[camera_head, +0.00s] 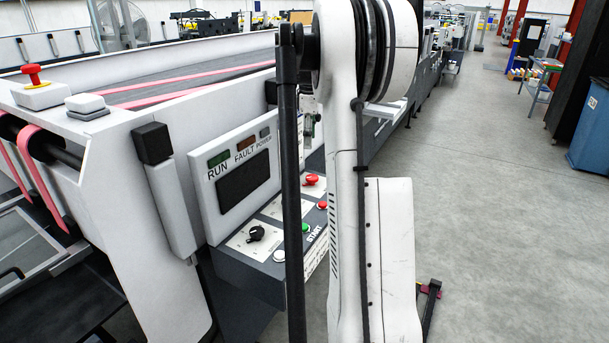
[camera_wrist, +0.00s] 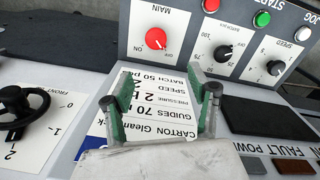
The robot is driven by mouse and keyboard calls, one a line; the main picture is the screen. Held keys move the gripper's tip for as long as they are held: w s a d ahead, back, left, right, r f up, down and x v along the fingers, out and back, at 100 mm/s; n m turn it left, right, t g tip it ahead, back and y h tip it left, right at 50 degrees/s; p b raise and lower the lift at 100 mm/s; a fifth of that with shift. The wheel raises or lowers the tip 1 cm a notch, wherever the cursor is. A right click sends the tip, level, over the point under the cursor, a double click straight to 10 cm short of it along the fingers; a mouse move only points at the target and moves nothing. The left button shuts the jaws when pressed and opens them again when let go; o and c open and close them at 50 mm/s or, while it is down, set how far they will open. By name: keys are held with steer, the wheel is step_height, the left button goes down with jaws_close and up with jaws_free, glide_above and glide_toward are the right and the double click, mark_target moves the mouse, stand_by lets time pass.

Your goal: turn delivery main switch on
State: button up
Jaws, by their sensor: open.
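The main switch (camera_wrist: 156,38) is a round red knob with a pale pointer mark on a white plate labelled MAIN, with small ON and OFF marks, at the upper middle of the wrist view. My gripper (camera_wrist: 162,92) is open and empty, its two green-padded fingers apart. In that picture the fingers lie below the knob, over a white printed carton card (camera_wrist: 160,110), and nothing is between them.
Beside the switch are a black batch knob (camera_wrist: 222,52), a black speed knob (camera_wrist: 275,68), a green start button (camera_wrist: 262,20) and a white jog button (camera_wrist: 305,18). A black handwheel (camera_wrist: 20,108) stands at the left. In the head view, open floor (camera_head: 480,200) lies right.

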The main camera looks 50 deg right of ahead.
mark_target(312, 176)
steer(key=f, duration=0.4)
steer(key=d+f, duration=0.1)
steer(key=f, duration=0.4)
steer(key=f+p, duration=0.1)
steer(key=f, duration=0.4)
steer(key=shift+s+d+f, duration=0.15)
steer(key=shift+s+f, duration=0.05)
steer(key=c, duration=1.2)
steer(key=shift+o, duration=0.2)
